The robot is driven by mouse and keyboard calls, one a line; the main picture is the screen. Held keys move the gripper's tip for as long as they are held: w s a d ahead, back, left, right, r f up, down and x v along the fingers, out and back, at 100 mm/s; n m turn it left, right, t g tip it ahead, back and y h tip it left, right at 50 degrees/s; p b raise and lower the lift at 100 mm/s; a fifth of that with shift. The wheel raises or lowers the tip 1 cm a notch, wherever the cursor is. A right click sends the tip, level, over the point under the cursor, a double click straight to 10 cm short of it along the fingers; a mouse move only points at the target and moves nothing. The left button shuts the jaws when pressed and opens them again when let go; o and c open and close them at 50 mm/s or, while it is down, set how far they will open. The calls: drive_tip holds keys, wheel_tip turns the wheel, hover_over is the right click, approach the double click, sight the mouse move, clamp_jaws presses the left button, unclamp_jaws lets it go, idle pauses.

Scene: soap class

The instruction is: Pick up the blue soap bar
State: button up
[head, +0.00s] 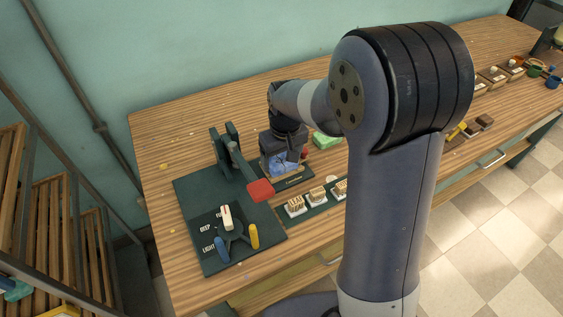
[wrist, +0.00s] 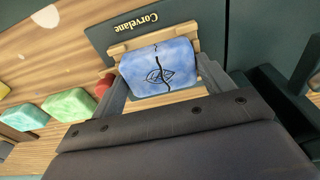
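The blue soap bar (wrist: 160,68) has a black leaf-like mark and a dark line on top. It sits on a slatted wooden rack on a dark base lettered "Corvelane". My gripper (wrist: 160,74) points down at it, with one finger on each side of the bar. The fingers lie very close to its sides; whether they press on it cannot be told. In the head view, the blue bar (head: 281,163) shows partly below my gripper (head: 283,160), which hides much of it and of the rack.
A green bar (wrist: 70,104) and a teal bar (wrist: 24,117) lie to the left in the wrist view. In the head view, a dark green press with a red handle (head: 261,190) stands close left of my gripper. Several small labelled blocks (head: 318,194) line the front. My arm hides the table's middle.

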drive_tip(key=c, duration=0.5)
